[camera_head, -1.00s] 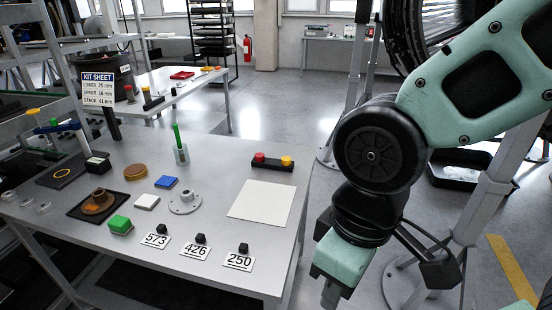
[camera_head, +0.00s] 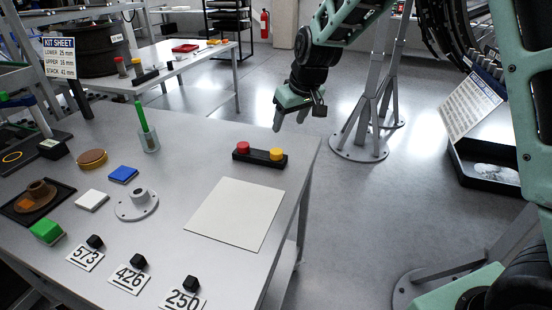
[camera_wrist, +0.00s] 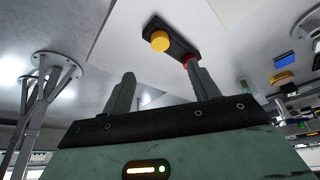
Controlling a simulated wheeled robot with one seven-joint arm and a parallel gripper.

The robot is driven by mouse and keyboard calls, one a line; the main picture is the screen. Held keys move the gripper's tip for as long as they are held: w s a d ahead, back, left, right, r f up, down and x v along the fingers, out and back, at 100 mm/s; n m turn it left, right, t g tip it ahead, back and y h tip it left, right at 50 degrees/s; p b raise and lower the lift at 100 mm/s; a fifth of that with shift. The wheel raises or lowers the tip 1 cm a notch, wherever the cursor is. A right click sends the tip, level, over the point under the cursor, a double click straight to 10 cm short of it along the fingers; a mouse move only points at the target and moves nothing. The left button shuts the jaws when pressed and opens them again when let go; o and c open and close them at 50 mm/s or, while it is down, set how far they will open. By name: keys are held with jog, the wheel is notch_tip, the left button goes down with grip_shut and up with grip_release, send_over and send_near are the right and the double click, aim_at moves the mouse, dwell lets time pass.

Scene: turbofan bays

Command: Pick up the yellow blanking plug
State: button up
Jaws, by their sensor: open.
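The yellow blanking plug (camera_head: 277,154) sits at the right end of a black holder (camera_head: 246,156), with a red plug (camera_head: 243,147) at the other end. The holder lies near the right edge of the table. My gripper (camera_head: 291,117) is open and empty, pointing down, above and beyond the holder near the table's right edge. In the wrist view the yellow plug (camera_wrist: 160,41) shows past the spread fingers (camera_wrist: 160,75), apart from both. The red plug (camera_wrist: 187,61) is partly hidden by the right finger.
A white sheet (camera_head: 236,212) lies in front of the holder. A clear cup with a green stick (camera_head: 148,138) and a grey flanged part (camera_head: 137,203) stand to the left. A stand's grey post (camera_head: 372,110) rises from the floor at the right.

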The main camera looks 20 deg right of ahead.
jog(key=p, duration=0.1)
send_over(277, 152)
jog(key=s+d, duration=0.1)
jog(key=s, duration=0.1)
notch_tip(277, 152, down, 7)
jog(key=shift+s+f, duration=0.1)
jog(key=shift+s, duration=0.05)
jog(key=shift+p+x, duration=0.8)
jog(key=shift+x, duration=2.2)
jog(key=shift+a, duration=0.1)
jog(key=c, duration=1.1)
